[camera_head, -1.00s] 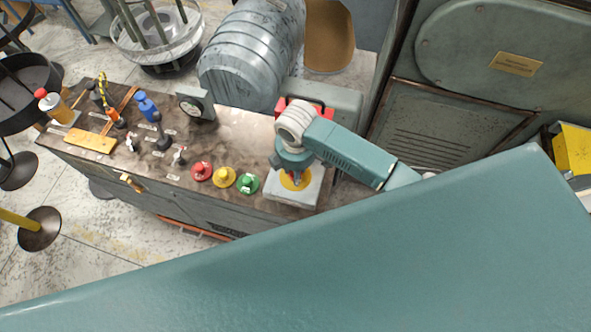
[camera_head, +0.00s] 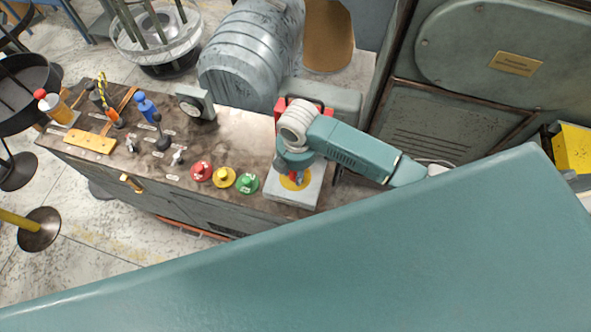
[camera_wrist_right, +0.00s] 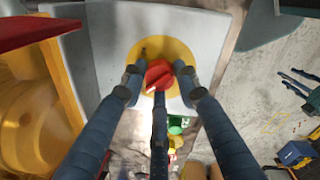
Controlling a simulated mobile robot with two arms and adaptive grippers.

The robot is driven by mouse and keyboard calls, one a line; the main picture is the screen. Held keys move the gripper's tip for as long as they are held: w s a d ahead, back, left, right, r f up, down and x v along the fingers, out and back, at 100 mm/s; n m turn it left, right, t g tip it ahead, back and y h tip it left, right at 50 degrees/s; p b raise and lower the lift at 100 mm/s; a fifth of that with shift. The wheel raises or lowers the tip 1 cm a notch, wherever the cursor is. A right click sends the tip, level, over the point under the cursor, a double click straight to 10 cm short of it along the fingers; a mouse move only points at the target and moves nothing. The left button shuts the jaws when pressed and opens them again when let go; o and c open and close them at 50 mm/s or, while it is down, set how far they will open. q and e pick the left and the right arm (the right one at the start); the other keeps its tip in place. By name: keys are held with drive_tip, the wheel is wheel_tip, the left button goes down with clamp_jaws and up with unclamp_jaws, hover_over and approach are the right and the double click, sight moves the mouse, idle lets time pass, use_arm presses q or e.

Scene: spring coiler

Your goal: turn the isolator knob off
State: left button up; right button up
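The isolator knob (camera_wrist_right: 158,75) is red and sits on a yellow round plate (camera_wrist_right: 178,52) on a pale grey box (camera_wrist_right: 103,42) in the right wrist view. In the head view, the box (camera_head: 312,190) stands at the right end of the bench, and the knob is mostly hidden under my gripper. My right gripper (camera_wrist_right: 159,84) points down at the knob with its three dark fingers spread around it. Small gaps show beside the knob at the left and right fingers; the third finger overlaps its lower edge, and I cannot tell whether it touches. My left gripper is not in view.
Green (camera_head: 247,183), yellow (camera_head: 222,178) and red (camera_head: 201,171) buttons line the bench (camera_head: 240,130) left of the box. A red part (camera_wrist_right: 40,32) lies close to the gripper in the wrist view.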

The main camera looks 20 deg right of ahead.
drive_tip(key=o, duration=0.4)
drive_tip(key=shift+a, duration=0.1)
drive_tip(key=shift+r, duration=0.15)
drive_tip(key=r, duration=1.1)
drive_tip(key=shift+s+r, duration=0.4)
